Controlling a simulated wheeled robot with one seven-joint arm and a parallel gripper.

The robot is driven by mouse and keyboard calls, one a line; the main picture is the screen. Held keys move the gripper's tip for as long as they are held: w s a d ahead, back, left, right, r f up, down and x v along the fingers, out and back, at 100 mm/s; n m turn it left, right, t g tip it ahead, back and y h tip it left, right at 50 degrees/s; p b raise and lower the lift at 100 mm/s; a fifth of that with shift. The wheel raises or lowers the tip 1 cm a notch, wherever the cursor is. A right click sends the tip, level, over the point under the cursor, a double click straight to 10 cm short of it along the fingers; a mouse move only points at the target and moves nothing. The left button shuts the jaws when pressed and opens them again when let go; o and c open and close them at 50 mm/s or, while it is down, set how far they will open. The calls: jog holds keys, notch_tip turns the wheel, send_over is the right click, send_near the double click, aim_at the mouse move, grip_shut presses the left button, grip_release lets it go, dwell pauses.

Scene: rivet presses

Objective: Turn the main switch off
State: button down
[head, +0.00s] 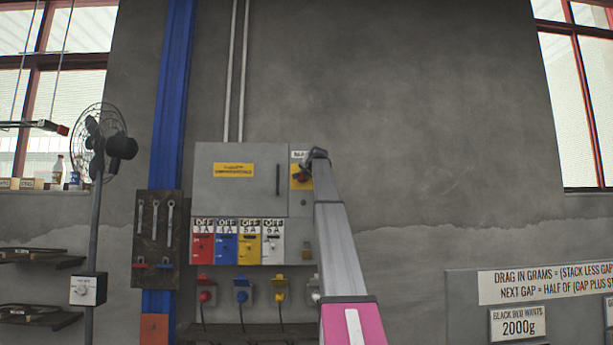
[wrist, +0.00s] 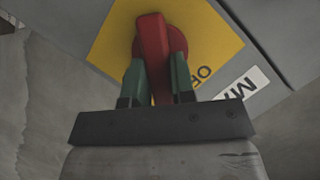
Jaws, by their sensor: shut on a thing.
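The main switch is a red rotary handle (wrist: 153,50) on a yellow plate (wrist: 210,40), seen close in the wrist view. Letters on the plate read "OF", and a white label beside it begins "MA". My gripper (wrist: 157,78) has its two green fingers on either side of the red handle, shut on it. In the head view the yellow plate (head: 296,184) is at the right side of the grey electrical cabinet, and the red handle (head: 302,174) is partly hidden by my arm. The handle's exact setting is hard to read.
The grey cabinet (head: 215,190) has a closed door with a dark handle. Below it are red, blue, yellow and white boxes (head: 238,241) labelled "OFF", with plugs and sockets under them. A tool board (head: 157,225) and a fan (head: 101,145) stand left.

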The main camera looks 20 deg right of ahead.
jog(key=n+h, duration=0.1)
jog(key=n+g, duration=0.1)
jog(key=n, duration=0.1)
jog(key=shift+w+a+r+h, duration=0.1)
jog(key=shift+a+r+h, duration=0.05)
jog(key=shift+a+h, duration=0.2)
jog(key=shift+a+n+g+h, duration=0.15)
jog(key=shift+n+g+h, duration=0.15)
jog(key=shift+n+h, duration=0.9)
jog(key=shift+n, duration=0.3)
jog(key=c, duration=1)
grip_release()
jog(key=shift+o, duration=0.2)
jog(key=shift+y, duration=0.25)
jog(key=v, duration=1)
jog(key=shift+s+r, duration=0.15)
jog(key=shift+s, duration=0.15)
